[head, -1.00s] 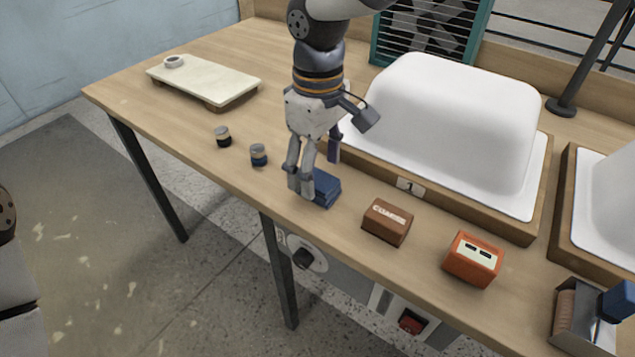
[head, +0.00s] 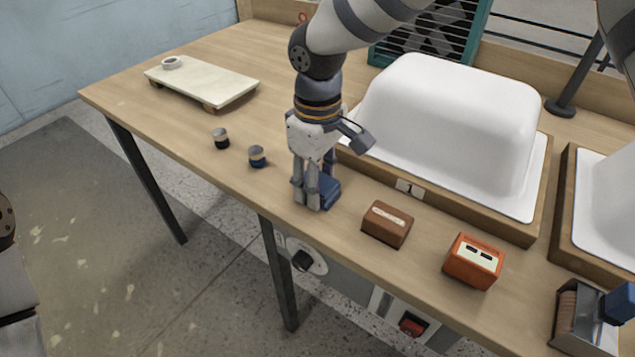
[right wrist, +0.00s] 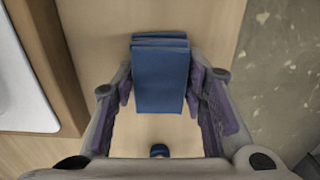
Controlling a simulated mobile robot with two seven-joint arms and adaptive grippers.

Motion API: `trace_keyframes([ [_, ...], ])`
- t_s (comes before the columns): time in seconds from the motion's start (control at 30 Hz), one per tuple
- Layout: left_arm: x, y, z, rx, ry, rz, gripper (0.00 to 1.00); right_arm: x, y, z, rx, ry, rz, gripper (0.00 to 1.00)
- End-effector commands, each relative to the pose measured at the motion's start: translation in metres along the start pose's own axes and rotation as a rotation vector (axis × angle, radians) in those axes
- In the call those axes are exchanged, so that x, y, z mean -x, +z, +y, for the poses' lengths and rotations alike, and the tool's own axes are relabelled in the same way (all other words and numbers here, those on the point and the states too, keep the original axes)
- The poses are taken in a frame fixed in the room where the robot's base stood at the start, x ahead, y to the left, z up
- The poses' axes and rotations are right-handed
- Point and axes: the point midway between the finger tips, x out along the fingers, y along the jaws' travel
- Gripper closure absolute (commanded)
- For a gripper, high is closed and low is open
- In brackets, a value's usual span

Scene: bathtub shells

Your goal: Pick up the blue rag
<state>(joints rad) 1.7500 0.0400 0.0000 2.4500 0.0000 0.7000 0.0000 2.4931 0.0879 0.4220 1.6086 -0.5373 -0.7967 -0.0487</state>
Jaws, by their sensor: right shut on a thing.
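The blue rag (head: 329,190) is a folded, layered block on the wooden bench, near its front edge. It also shows in the right wrist view (right wrist: 160,72), between the two fingers. My right gripper (head: 315,191) points down from above and is shut on the rag, with a finger on each side. Its fingers hide part of the rag in the head view. I cannot see any gap between the rag and the bench. My left gripper is not in view.
A brown block (head: 387,224) and an orange box (head: 473,261) stand to the right. A white tub shell (head: 450,125) on a wooden base is behind. The bench's front edge is close.

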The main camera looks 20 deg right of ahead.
Motion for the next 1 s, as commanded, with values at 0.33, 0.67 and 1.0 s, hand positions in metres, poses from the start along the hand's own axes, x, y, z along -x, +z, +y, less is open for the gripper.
trace_keyframes([
  [0.33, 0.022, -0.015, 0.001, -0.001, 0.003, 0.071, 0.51, 0.077, 0.020, -0.024, 0.003, 0.012, 0.016, 0.88],
  [0.67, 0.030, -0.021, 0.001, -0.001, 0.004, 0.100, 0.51, 0.120, 0.078, -0.090, 0.002, 0.002, 0.001, 0.88],
  [1.0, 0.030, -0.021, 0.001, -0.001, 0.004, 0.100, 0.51, 0.129, 0.091, -0.107, 0.000, -0.001, 0.000, 0.88],
])
